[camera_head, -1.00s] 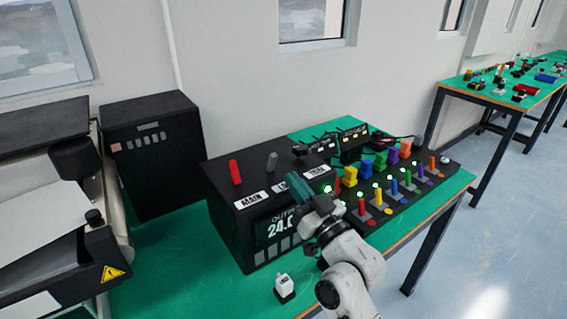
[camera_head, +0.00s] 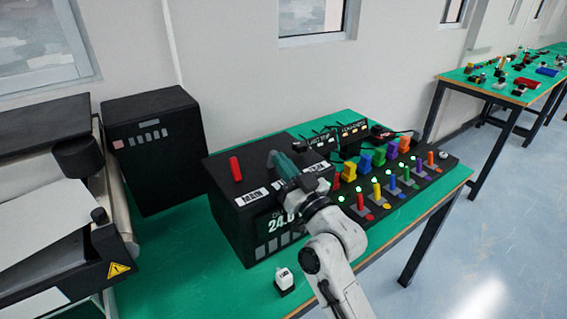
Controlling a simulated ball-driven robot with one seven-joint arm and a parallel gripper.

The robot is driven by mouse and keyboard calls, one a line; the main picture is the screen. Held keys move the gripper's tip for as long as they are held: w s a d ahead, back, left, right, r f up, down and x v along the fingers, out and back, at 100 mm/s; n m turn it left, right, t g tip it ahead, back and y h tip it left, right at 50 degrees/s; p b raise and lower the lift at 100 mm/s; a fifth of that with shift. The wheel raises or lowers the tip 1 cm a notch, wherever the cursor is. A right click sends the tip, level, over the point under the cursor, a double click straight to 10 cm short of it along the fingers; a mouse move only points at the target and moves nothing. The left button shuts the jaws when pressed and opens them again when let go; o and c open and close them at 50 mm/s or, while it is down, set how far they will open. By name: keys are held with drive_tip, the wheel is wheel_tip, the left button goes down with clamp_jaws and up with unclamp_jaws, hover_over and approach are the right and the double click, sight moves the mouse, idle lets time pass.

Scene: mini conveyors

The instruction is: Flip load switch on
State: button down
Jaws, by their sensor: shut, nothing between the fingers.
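A black power supply box (camera_head: 222,222) stands on the green table, with a lit display reading about 24. A red lever (camera_head: 236,169) stands on its top behind the MAIN label (camera_head: 252,197). A grey lever (camera_head: 271,158) stands to its right; I take it as the load switch, but its label is mostly hidden by my gripper. My gripper (camera_head: 279,160) is shut and empty, with its tips right at the grey lever. I cannot tell whether they touch. The lever's lower part is covered.
A panel (camera_head: 445,171) with rows of coloured levers and lit green lamps lies right of the box. A small white switch block (camera_head: 284,281) stands in front. A black cabinet (camera_head: 153,160) and a machine with a yellow warning sign (camera_head: 117,270) are at left.

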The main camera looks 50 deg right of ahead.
drive_tip(key=shift+w+r+g+p, duration=0.15)
drive_tip(key=shift+r+g+p, duration=0.25)
drive_tip(key=shift+p, duration=1.1)
drive_tip(key=p, duration=0.1)
drive_tip(key=g+p, duration=0.1)
drive_tip(key=p, duration=0.1)
drive_tip(key=shift+w+d+r+y, duration=0.1)
drive_tip(key=shift+w+r+y, duration=0.05)
drive_tip(key=shift+r+y, duration=0.2)
drive_tip(key=shift+w+r+g+p, duration=0.15)
drive_tip(key=shift+g+p, duration=0.25)
drive_tip(key=shift+p, duration=0.5)
drive_tip(key=shift+w+d+r, duration=0.1)
drive_tip(key=shift+w+d, duration=0.05)
drive_tip(key=shift+w, duration=0.35)
drive_tip(key=shift+s, duration=0.1)
